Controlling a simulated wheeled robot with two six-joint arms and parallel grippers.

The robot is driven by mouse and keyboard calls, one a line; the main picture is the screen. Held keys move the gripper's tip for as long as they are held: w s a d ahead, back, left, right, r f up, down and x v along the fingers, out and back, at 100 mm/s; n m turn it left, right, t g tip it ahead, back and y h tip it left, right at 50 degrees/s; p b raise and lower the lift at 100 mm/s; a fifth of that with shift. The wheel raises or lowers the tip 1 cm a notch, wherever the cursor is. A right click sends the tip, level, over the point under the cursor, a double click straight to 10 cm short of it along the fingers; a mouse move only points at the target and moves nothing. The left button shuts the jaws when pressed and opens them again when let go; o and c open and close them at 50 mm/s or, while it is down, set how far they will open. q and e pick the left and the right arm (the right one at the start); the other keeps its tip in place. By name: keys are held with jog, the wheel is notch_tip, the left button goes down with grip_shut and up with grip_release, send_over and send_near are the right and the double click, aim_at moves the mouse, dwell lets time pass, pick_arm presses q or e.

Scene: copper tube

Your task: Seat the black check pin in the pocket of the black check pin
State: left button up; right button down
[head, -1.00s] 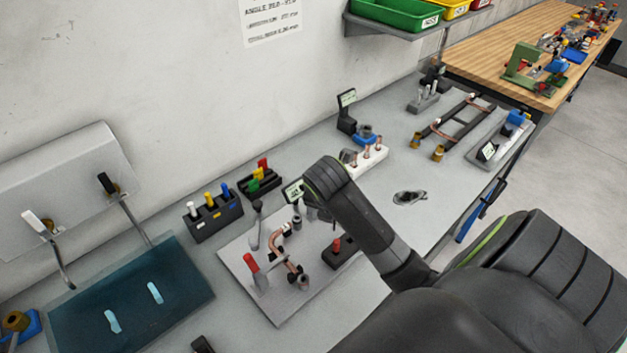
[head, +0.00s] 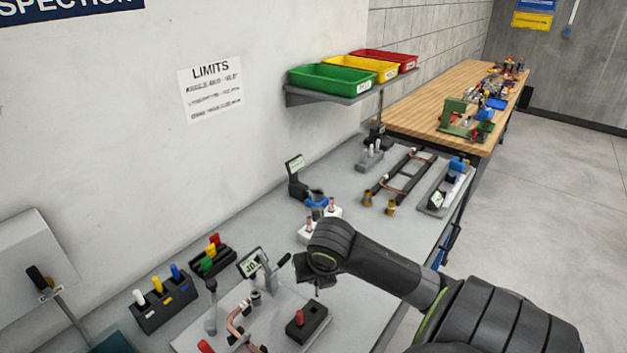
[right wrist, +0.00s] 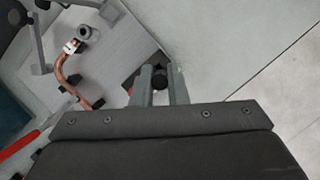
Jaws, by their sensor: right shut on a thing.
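My right gripper (head: 318,288) hangs above the grey fixture plate, just behind the black block with the red pin (head: 306,324). In the right wrist view, its two fingers (right wrist: 161,78) are shut on a small dark round-ended piece (right wrist: 160,83), which looks like the black check pin. The fingers hide most of it, and it is not clear in the head view. A dark rack (head: 166,308) at the lower left holds white, yellow and blue pins. I cannot tell which pocket belongs to the black pin. My left gripper is not in view.
A second rack (head: 212,262) with green, yellow and red pieces stands behind. A white block (head: 308,230) stands beyond my wrist. The bench right of the plate is clear.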

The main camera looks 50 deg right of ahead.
jog(key=shift+w+r+n+y+b, duration=0.2)
jog(key=shift+r+n+y+b, duration=0.15)
jog(key=shift+n, duration=0.75)
jog(key=shift+a+r+n+y, duration=0.25)
jog(key=shift+r+n, duration=0.1)
jog(key=shift+n, duration=0.35)
notch_tip(320, 180, down, 10)
jog(key=shift+r+p, duration=0.2)
jog(key=shift+p, duration=0.25)
jog(key=shift+f, duration=0.15)
jog(key=shift+f, duration=0.2)
jog(key=c, duration=1.4)
grip_release()
jog(key=shift+c, duration=0.2)
jog(key=shift+r, duration=0.15)
